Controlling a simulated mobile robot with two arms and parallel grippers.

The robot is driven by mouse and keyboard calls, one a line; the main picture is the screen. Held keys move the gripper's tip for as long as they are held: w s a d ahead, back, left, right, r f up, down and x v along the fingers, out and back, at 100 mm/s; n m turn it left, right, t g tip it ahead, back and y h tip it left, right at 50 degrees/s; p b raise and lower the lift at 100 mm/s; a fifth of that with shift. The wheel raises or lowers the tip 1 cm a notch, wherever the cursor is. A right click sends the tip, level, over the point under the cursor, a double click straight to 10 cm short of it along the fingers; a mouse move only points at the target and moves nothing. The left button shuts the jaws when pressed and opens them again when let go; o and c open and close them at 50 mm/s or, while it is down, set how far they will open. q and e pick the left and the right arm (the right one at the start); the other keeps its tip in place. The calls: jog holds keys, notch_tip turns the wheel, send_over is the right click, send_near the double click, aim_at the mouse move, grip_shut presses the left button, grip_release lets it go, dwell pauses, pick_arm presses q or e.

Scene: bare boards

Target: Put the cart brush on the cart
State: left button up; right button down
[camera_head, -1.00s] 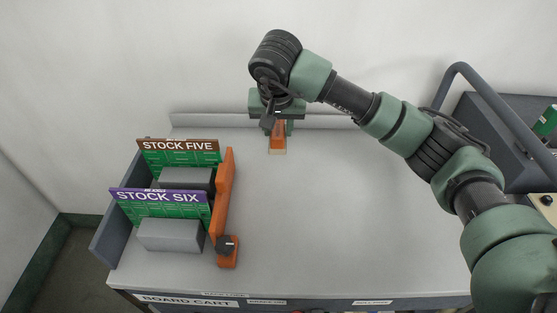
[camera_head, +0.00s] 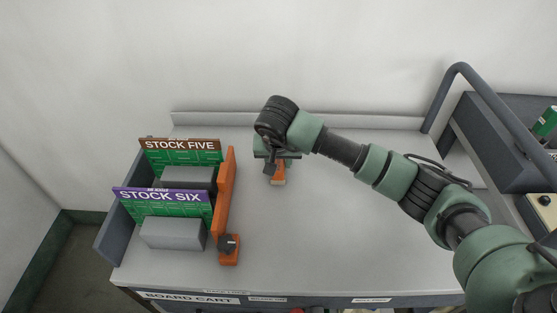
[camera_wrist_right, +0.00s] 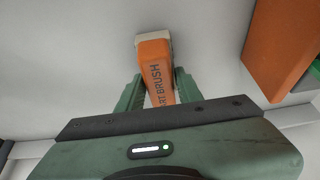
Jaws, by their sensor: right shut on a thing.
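The cart brush (camera_head: 278,176) has an orange handle and a pale end. It is over the grey top of the board cart (camera_head: 330,230), and I cannot tell from the head view whether it touches the surface. My right gripper (camera_head: 278,160) is shut on the brush handle. In the right wrist view the brush (camera_wrist_right: 155,65) sits between the two green fingers (camera_wrist_right: 158,92), its lettering partly covered and its pale end pointing away. My left gripper is not in view.
Boards marked STOCK FIVE (camera_head: 180,146) and STOCK SIX (camera_head: 163,196) stand at the cart's left with grey blocks. An orange bar (camera_head: 226,190) with a dark knob (camera_head: 228,243) borders them. A dark bin unit (camera_head: 495,140) and rail stand right. The cart's middle is clear.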

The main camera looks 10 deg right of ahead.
jog(key=shift+f, duration=0.1)
jog(key=c, duration=0.9)
grip_release()
jog(key=shift+c, duration=0.2)
jog(key=shift+s+r, duration=0.1)
jog(key=shift+r, duration=0.35)
jog(key=v, duration=1.1)
jog(key=shift+r+b, duration=0.2)
jog(key=shift+b, duration=0.25)
jog(key=shift+s+a, duration=0.1)
